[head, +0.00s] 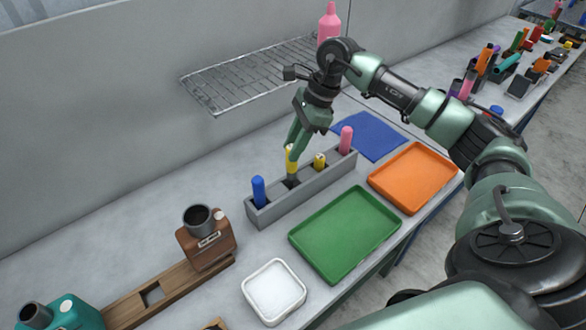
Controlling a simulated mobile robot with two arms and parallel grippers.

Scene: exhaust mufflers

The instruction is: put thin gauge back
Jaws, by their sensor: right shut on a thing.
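A grey rack (268,214) on the table holds several gauges in a row. A blue gauge (258,191) stands at its left end and a pink one (346,140) at its right end. A short yellow gauge (319,161) stands between. My right gripper (294,146) points down over the rack and is shut on a slim yellow gauge (291,159), likely the thin gauge. This gauge is about upright above a dark slot (292,182) between the blue and short yellow gauges. I cannot tell whether its lower end is inside the slot. My left gripper is out of view.
A green tray (345,232), an orange tray (413,177) and a white dish (273,291) lie in front of the rack. A blue mat (368,136) is behind right. A wire shelf (250,75) overhangs behind. A brown muffler block (206,240) stands left.

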